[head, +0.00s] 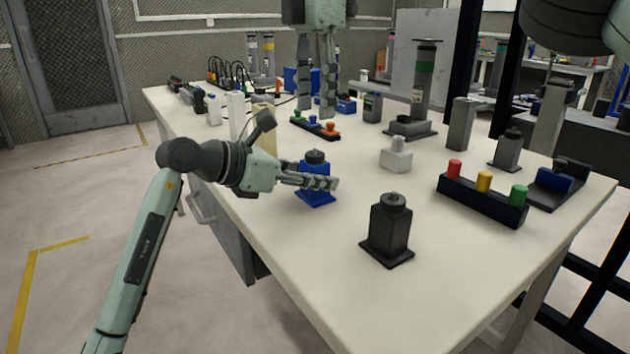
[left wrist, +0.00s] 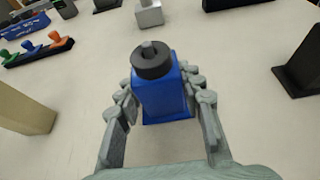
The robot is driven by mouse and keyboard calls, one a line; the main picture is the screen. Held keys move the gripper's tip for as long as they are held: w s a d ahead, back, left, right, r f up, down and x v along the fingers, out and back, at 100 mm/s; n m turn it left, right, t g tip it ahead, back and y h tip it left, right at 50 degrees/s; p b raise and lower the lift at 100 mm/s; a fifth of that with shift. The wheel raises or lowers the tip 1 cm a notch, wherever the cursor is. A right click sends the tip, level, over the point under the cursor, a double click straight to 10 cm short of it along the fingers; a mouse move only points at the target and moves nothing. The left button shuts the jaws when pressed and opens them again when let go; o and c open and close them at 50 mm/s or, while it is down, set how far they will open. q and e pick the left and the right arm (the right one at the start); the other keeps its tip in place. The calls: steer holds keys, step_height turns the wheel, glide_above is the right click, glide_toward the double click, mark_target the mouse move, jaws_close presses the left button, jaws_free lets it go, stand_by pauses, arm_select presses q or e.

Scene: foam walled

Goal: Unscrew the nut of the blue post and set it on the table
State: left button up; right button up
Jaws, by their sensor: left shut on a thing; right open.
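The blue post (head: 314,194) stands upright near the left edge of the table, on a flat blue base. A dark round nut (head: 315,157) sits on top of it. My left gripper (head: 322,183) is shut on the post's body, below the nut. In the left wrist view the fingers lie on both sides of the blue post (left wrist: 162,98), and the nut (left wrist: 152,60) is clear of them. My right gripper (head: 317,112) is open and empty, pointing down at the back of the table, beyond the blue post.
A black post with a nut (head: 388,230) stands to the front right. A grey block (head: 396,157) and a black rack with red, yellow and green pegs (head: 482,203) are to the right. A strip with coloured knobs (head: 315,126) lies behind. The table front is bare.

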mark_target(315, 174)
steer(key=m, duration=0.8)
steer(key=shift+m, duration=0.3)
steer(key=shift+f, duration=0.25)
step_height(315, 174, down, 8)
steer(key=shift+r, duration=0.25)
steer(key=shift+c, duration=0.3)
